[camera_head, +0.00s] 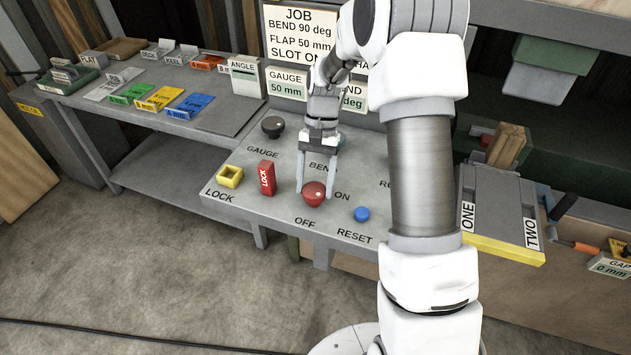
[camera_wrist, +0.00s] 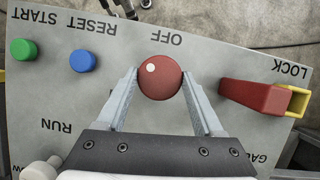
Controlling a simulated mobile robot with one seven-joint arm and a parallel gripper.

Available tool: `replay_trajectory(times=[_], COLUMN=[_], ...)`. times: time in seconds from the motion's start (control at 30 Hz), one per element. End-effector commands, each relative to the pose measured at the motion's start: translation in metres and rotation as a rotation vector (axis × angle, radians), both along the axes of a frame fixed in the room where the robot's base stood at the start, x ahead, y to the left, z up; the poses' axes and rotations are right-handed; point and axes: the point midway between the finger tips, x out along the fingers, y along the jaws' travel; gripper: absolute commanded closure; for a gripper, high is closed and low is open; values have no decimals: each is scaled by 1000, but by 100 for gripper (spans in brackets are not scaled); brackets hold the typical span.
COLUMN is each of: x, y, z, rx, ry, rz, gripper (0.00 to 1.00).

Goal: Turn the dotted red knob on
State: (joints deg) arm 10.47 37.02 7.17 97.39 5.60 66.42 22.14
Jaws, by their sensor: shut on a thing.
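The red knob (camera_head: 314,194) sits near the front edge of the grey panel (camera_head: 285,207), with OFF printed in front of it and ON to its right in the head view. It also shows in the wrist view (camera_wrist: 163,82), with a white dot at its upper left there. OFF is printed above the knob in that view; ON is not visible there. My gripper (camera_head: 316,188) comes down from above and is shut on the red knob, one finger on each side. The fingers also show in the wrist view (camera_wrist: 161,80).
A red LOCK block (camera_head: 267,178) and a yellow bracket (camera_head: 230,177) stand left of the knob. A blue RESET button (camera_head: 361,214) is to the right. A green START button (camera_wrist: 22,49) shows in the wrist view. A dark GAUGE knob (camera_head: 273,127) is behind.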

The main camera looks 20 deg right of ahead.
Motion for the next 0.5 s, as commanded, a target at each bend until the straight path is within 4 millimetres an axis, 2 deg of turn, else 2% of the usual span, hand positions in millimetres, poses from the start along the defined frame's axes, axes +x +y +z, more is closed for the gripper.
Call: replay_trajectory(times=[0.5], x=[2], y=[3], z=[1], rx=[-1], ry=[-3], rz=[459], gripper=[87])
